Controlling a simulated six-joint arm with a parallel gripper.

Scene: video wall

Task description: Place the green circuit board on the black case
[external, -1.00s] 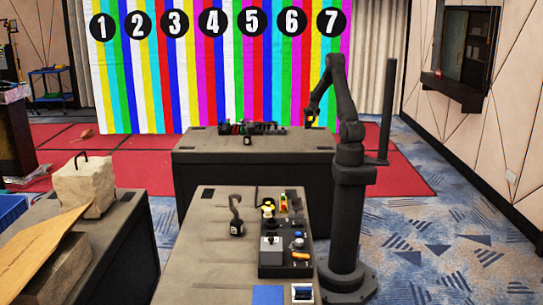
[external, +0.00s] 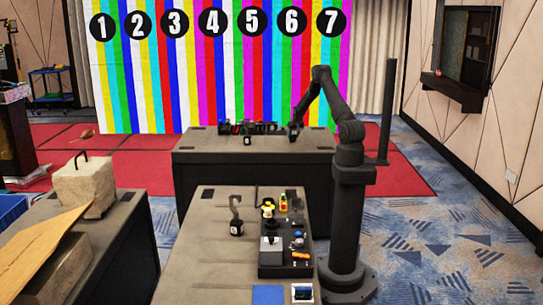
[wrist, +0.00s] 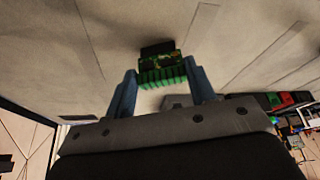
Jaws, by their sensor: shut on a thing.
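My gripper (external: 294,130) is over the right part of the far table in the external view. In the wrist view my gripper (wrist: 161,70) has its two blue-grey fingers shut on the green circuit board (wrist: 164,74), which shows a row of green blocks along its near edge. A dark, boxy shape (wrist: 157,47) shows just beyond the board; I cannot tell whether it is the black case or whether they touch. The board cannot be made out there.
A row of small coloured parts (external: 238,127) lies along the far table (external: 200,146), left of my gripper. The near table (external: 195,235) carries a black tray (external: 271,271) of parts and a dark upright object (external: 236,214). Bare tabletop lies on the far table's left.

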